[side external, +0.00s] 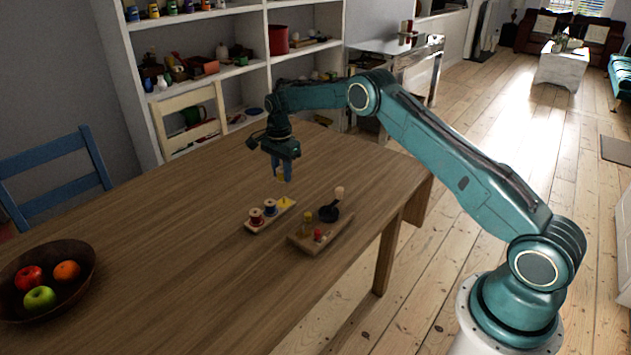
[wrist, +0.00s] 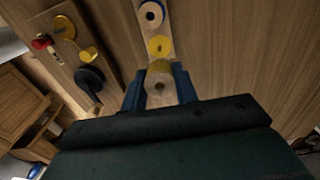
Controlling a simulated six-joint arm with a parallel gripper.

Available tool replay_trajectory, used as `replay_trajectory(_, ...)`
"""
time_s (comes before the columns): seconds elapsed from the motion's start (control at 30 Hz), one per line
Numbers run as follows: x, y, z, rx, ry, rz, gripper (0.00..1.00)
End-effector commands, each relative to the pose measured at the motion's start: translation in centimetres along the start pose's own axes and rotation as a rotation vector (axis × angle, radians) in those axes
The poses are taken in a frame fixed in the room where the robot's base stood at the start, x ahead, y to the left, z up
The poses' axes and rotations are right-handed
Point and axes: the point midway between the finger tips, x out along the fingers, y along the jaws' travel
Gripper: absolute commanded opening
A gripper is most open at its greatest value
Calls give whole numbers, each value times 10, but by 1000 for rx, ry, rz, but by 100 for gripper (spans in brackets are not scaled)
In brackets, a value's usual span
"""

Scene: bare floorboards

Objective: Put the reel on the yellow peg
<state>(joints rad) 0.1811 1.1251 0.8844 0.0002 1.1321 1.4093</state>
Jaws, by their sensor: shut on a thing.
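My gripper (side external: 282,174) is shut on a pale yellowish reel (wrist: 160,86), which sits between its two blue fingers. In the side external view the reel is mostly hidden by the fingers. The gripper holds it above the table, apart from the wooden peg board (side external: 251,226). The yellow peg (side external: 285,202) stands at the right end of this board, below the gripper. In the wrist view the yellow peg (wrist: 159,46) shows just beyond the held reel. Two other reels stand on the board: a red one (side external: 257,216) and a blue-rimmed one (side external: 270,207).
A fruit bowl (side external: 70,285) stands at the front left. The table between is clear.

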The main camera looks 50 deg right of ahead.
Motion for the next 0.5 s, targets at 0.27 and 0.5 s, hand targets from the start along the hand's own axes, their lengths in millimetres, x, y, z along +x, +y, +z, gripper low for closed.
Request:
replay_trajectory(0.27, 0, 0, 0, 0, 0, 0, 4)
replay_trajectory(0.5, 7, 0, 0, 0, 0, 1, 4)
